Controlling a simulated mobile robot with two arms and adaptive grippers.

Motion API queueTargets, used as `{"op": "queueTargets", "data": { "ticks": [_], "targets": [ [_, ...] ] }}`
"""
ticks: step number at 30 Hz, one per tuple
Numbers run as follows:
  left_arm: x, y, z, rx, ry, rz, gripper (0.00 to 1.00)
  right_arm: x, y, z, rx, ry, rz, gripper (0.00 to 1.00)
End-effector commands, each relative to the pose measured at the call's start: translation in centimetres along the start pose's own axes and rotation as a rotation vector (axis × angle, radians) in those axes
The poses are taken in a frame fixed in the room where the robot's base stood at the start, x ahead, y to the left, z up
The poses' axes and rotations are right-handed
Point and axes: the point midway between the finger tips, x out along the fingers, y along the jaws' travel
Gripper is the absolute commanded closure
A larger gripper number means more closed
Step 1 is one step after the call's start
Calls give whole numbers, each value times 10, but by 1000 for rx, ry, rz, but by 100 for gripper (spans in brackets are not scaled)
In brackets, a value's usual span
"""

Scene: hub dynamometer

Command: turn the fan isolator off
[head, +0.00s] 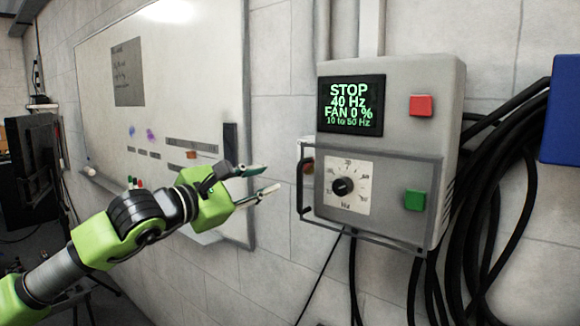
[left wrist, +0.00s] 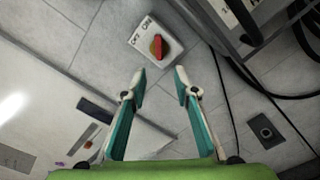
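The fan isolator (left wrist: 140,42) is a small white wall box with OFF and ON lettering and a red handle (left wrist: 157,47) on a yellow disc. I cannot tell for sure which word the handle points to. In the head view the isolator (head: 305,152) is mostly hidden behind the left edge of the grey control box. My left gripper (head: 270,178) is open and empty, left of the control box. In the left wrist view its two fingertips (left wrist: 161,72) are spread just below the isolator, apart from the handle. My right gripper is not in view.
The grey control box (head: 395,85) has a display reading STOP, 40 Hz, FAN 0 %, a dial, red and green buttons and a protruding black handle (head: 302,187). A whiteboard (head: 190,85) is on the left. Black cables (head: 485,200) hang at right; a socket (left wrist: 265,132) is on the wall.

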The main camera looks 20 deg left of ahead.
Motion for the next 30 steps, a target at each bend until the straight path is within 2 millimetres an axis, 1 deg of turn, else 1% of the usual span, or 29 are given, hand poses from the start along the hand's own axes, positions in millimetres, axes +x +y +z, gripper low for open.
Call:
{"op": "queueTargets", "data": {
  "ticks": [2, 5, 9, 15, 18, 21, 25, 30],
  "targets": [
    [3, 4, 3, 15, 1, 7, 72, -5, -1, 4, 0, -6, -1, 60],
    [16, 5, 4, 11, 1, 5, 72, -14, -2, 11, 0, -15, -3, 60],
    [43, 6, 7, 8, 0, 4, 72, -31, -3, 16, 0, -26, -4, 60],
    [87, 6, 7, 9, 0, 3, 72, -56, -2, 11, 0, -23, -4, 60],
    [106, 6, 6, 9, 0, 4, 72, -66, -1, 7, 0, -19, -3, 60],
    [120, 5, 4, 8, 1, 5, 72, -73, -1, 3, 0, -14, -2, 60],
    [131, 4, 3, 9, 1, 5, 72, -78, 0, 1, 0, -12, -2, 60],
    [136, 3, 2, 10, 0, 5, 72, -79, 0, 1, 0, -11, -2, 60]
  ]
}}
